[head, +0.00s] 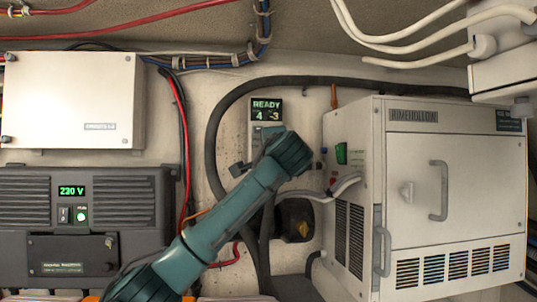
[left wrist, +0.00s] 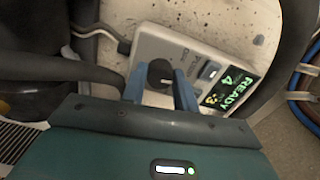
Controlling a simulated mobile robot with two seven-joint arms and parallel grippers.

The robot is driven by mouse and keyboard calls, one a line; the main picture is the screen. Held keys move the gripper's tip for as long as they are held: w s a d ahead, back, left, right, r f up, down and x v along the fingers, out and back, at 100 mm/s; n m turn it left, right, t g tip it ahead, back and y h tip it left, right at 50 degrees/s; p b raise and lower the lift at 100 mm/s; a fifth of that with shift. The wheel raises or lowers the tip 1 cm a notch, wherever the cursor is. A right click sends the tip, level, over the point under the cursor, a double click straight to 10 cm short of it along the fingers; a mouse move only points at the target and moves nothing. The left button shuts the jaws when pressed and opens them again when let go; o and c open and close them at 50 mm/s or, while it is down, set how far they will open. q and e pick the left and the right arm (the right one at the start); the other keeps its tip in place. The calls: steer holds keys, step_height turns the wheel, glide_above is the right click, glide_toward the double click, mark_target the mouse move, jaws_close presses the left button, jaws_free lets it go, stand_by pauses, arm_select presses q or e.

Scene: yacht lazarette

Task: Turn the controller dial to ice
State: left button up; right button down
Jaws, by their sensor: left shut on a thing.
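The controller (left wrist: 195,58) is a pale wall box with a dark display (left wrist: 228,88) reading "READY 4 -3" in green and yellow. It also shows in the head view (head: 263,122), its lower part covered by my left arm. The controller's black dial (left wrist: 160,72) sits between the blue fingers of my left gripper (left wrist: 160,86), which is shut on it. In the head view the dial and fingertips are hidden behind my wrist. I cannot read which mark the dial points to. My right gripper is not in view.
A white ice machine (head: 455,180) stands close on the right, with hoses and handles. A dark inverter (head: 85,220) showing "230 V" and a white box (head: 72,100) are at the left. A thick black hose (head: 222,125) curves around the controller.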

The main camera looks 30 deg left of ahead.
arm_select(q)
steer(key=m, duration=0.5)
steer(key=shift+m, duration=0.3)
steer(key=shift+d+f, duration=0.1)
stand_by(0.3)
steer(key=o, duration=1)
steer(key=shift+b+v, duration=2.4)
steer(key=shift+v, duration=4.15)
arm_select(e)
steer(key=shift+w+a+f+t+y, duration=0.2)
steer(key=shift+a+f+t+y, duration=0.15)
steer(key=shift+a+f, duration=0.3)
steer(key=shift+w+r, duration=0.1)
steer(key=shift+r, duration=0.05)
